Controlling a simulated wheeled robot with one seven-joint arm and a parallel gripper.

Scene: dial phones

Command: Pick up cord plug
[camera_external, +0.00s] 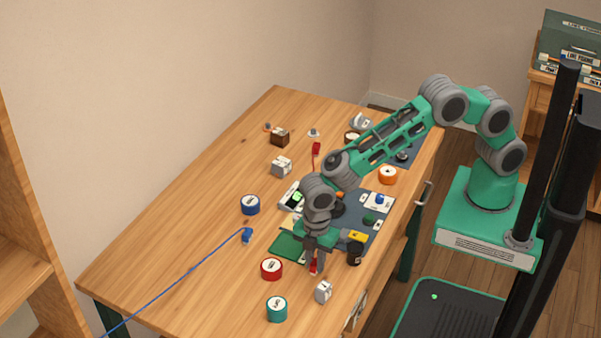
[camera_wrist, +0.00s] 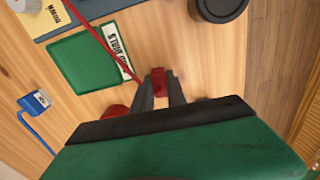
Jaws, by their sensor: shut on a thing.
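My gripper (camera_external: 314,262) reaches down over the near part of the wooden table. It is shut on a red cord plug (camera_wrist: 158,80), which sits between the fingertips in the wrist view. A thin red cord (camera_wrist: 103,40) runs from it to the upper left, past a green pad (camera_wrist: 88,62). In the external view the red plug (camera_external: 313,267) shows just below the fingers; whether it touches the table is unclear. A blue plug (camera_external: 248,236) on a long blue cord lies to the left, apart from my gripper. It also shows in the wrist view (camera_wrist: 35,102).
The table's left part (camera_external: 170,250) is mostly clear except for the blue cord.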

